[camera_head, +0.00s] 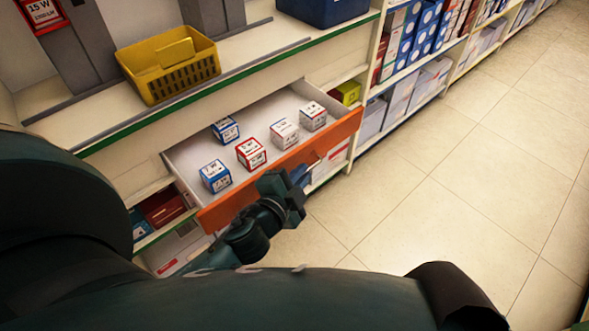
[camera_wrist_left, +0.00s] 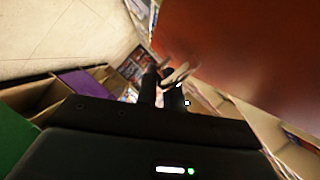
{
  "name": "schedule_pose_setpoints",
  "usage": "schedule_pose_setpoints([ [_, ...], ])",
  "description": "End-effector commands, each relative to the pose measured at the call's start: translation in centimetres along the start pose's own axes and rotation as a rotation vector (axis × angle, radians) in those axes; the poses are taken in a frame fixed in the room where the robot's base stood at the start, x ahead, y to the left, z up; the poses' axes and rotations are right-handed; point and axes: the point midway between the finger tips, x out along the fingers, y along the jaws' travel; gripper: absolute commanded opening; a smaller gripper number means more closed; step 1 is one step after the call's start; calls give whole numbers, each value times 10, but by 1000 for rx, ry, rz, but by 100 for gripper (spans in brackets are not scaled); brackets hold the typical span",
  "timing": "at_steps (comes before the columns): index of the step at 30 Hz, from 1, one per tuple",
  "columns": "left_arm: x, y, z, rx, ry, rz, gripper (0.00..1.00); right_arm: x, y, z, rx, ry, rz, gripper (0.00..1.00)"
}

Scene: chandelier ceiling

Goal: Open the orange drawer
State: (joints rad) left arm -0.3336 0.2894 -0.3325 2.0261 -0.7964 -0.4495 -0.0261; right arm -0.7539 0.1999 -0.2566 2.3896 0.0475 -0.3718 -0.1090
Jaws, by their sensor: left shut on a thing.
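The orange drawer (camera_head: 335,137) stands pulled out from the shelf unit, with its pale inside showing. Several small white, blue and red boxes (camera_head: 251,153) sit in it. My left gripper (camera_head: 298,183) is at the outer face of the orange front, near its middle. In the left wrist view the gripper (camera_wrist_left: 166,88) is shut on a thin light handle (camera_wrist_left: 177,74) beside the orange front (camera_wrist_left: 235,50). The handle is mostly hidden in the head view. My right gripper is not in view.
A yellow basket (camera_head: 168,68) and a dark blue bin (camera_head: 322,8) stand on the shelf above the drawer. Shelves with boxes (camera_head: 412,40) continue to the upper right. The tiled floor (camera_head: 450,180) at the right is clear.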

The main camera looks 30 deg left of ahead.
Motion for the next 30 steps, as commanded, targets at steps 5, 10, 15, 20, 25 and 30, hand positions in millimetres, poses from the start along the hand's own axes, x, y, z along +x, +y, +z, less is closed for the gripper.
schedule_pose_setpoints([
  [5, 0, 0, -1, 0, 2, 0, 0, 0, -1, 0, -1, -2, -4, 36],
  [10, 0, 0, -1, 0, 2, 0, 13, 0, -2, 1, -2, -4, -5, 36],
  [15, 0, 0, 0, 0, 2, 0, 27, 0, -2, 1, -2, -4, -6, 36],
  [20, 0, 0, 0, 0, 1, 0, 31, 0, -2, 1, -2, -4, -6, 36],
  [25, -2, 0, 0, 0, 1, 0, 31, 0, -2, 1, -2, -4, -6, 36],
  [30, -20, 1, 0, -1, -1, 2, 31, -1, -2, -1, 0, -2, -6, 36],
])
